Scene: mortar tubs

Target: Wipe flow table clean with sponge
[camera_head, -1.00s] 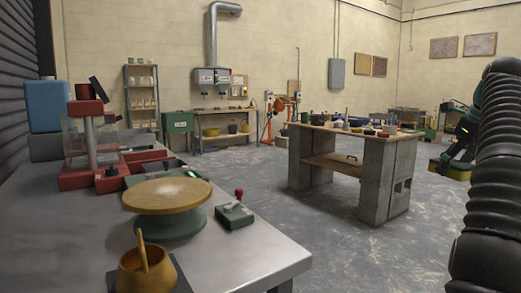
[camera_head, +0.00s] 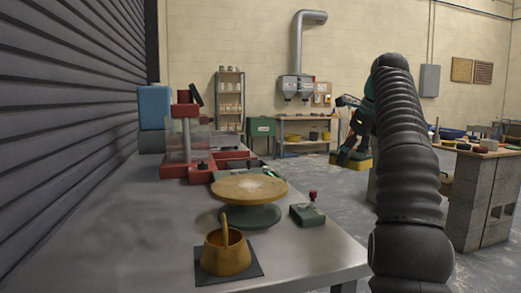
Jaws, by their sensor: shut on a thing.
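The flow table (camera_head: 249,187) has a round tan top on a green base and stands on the grey steel bench. A pale, dusty smear (camera_head: 262,186) shows on its top. My gripper (camera_head: 350,150) is at the right of the flow table, out beyond the bench edge and apart from the table. It is shut on the sponge (camera_head: 352,162), which shows as a yellow block with a dark upper side below the fingers. The fingertips themselves are small and partly hidden by the arm.
A tan pot (camera_head: 226,257) with a handle inside stands on a dark mat in front of the flow table. A green control box with a red knob (camera_head: 308,213) is close at its right. A red machine (camera_head: 187,140) stands behind. A block-legged table (camera_head: 478,195) is at the right.

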